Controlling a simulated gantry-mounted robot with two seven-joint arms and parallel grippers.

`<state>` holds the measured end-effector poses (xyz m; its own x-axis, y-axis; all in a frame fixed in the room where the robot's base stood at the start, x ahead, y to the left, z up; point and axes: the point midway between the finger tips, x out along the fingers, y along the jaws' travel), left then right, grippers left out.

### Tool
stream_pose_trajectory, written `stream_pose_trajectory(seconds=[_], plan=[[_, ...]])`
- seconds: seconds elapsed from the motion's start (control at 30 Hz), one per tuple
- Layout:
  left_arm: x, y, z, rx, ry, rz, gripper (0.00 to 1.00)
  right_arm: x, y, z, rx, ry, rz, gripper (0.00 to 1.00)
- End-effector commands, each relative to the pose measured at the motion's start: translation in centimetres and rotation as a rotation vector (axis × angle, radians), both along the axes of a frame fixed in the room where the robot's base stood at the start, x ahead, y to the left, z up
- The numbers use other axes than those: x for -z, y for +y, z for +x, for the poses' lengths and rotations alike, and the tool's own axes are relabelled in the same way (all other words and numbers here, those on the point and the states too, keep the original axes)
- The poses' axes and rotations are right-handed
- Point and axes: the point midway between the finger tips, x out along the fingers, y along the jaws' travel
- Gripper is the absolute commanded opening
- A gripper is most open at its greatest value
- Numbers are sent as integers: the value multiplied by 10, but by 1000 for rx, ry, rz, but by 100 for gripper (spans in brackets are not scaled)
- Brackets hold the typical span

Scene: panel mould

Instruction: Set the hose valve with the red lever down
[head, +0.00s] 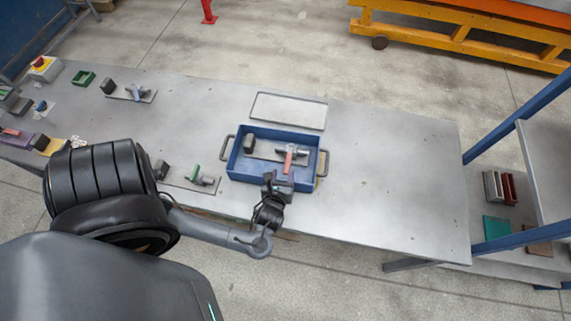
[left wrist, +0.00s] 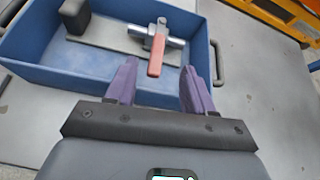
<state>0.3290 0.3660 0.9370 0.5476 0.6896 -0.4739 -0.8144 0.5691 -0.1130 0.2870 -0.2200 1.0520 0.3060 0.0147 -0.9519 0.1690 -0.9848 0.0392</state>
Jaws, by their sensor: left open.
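The hose valve with the red lever (head: 291,155) lies in a blue tray (head: 252,187) with side handles, on a grey plate with a dark block. In the left wrist view the red lever (left wrist: 156,55) points toward my gripper, across a silver valve body. My left gripper (head: 277,183) is at the tray's near wall. Its two purple fingers (left wrist: 159,88) are apart with nothing between them, one each side of the lever's line and short of the lever's end. I cannot tell the exact height gap. My right gripper is not in view.
An empty flat grey tray (head: 288,94) lies behind the blue tray. A green-lever valve (head: 196,175) and a blue-lever valve (head: 137,91) sit on plates to the left. The table's right part (head: 400,185) is clear. A blue-framed shelf stands at the right.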

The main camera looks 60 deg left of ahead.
Motion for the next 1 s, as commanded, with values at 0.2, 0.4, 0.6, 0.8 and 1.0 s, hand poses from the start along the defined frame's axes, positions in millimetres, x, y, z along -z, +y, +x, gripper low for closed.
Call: stream_pose_trajectory(seconds=[0.2,0.4,0.6,0.8,1.0], plan=[[1,-23,4,-52,-79,-192,53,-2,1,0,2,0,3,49],[-1,-69,19,-232,-235,-658,53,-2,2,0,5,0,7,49],[-25,-119,21,-562,-336,-1144,53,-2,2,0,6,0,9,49],[-64,-147,5,-963,-383,-1427,53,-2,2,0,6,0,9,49],[-96,-152,-20,-1304,-444,-1501,53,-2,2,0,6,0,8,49]])
